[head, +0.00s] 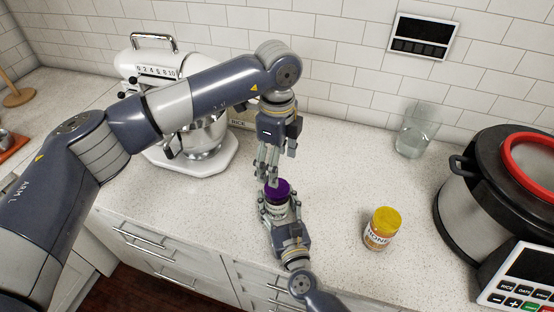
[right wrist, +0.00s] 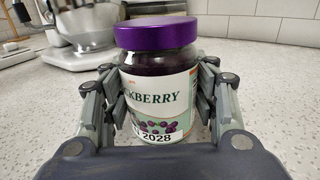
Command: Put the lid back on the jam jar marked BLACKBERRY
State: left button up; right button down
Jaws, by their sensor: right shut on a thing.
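The BLACKBERRY jam jar (right wrist: 158,95) stands upright in the right wrist view, with dark jam and a white label. Its purple lid (right wrist: 157,32) sits level on top; I cannot tell how tightly. The lid also shows in the head view (head: 277,191). My right gripper (head: 279,206) is shut around the jar's sides, below the lid. My left gripper (head: 268,178) points down just above and behind the lid. Its fingers look apart and hold nothing; none of them shows at the lid in the right wrist view.
A yellow-lidded honey jar (head: 381,229) stands to the right. A clear glass (head: 415,131) and a large cooker (head: 470,200) are farther right. The counter between jar and glass is clear.

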aim_at(277, 200)
pick_arm(q)
jog(key=shift+n, duration=0.7)
jog(key=shift+f, duration=4)
